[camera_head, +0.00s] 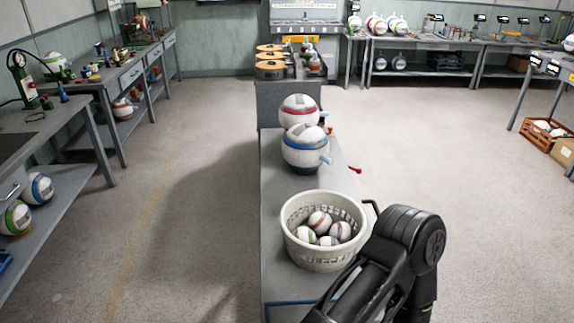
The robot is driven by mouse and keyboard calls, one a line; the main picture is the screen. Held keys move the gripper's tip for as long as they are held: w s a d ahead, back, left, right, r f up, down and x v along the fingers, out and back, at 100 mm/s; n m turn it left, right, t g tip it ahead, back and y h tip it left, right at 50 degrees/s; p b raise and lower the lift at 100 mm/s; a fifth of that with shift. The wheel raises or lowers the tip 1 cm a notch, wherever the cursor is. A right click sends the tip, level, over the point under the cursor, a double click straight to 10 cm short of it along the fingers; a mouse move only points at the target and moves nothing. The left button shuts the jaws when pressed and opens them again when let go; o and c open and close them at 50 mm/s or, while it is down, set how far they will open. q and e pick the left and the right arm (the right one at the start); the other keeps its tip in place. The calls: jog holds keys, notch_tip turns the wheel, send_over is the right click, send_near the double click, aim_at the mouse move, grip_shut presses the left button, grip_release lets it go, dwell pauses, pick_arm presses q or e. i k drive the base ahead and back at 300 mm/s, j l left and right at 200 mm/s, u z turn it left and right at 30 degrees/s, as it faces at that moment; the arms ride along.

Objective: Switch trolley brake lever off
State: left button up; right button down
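A long grey trolley (275,190) stands in the middle, running away from me, with a blue strip (290,303) near its close end. A small red lever (355,169) sticks out at its right side; I cannot tell for sure that it is the brake lever. My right arm comes in from the bottom right and covers the trolley's near right side. My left gripper is out of the picture.
On the trolley stand a white basket (312,257) of small balls and two larger striped balls, one blue-banded (304,150), one red-banded (299,109). A bench (50,125) lines the left. A wooden crate (543,138) lies at right. Floor is clear on both sides.

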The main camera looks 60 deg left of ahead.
aim_at(358, 170)
jog(key=i+l+u, duration=0.15)
jog(key=i+u, duration=0.15)
jog(key=u, duration=0.15)
jog(key=i+l+u, duration=0.2)
jog(key=u, duration=0.25)
jog(key=i+l+u, duration=0.4)
jog(key=l+u, duration=0.45)
jog(key=i+l+u, duration=0.15)
jog(key=l+u, duration=0.3)
jog(key=i+l, duration=1.95)
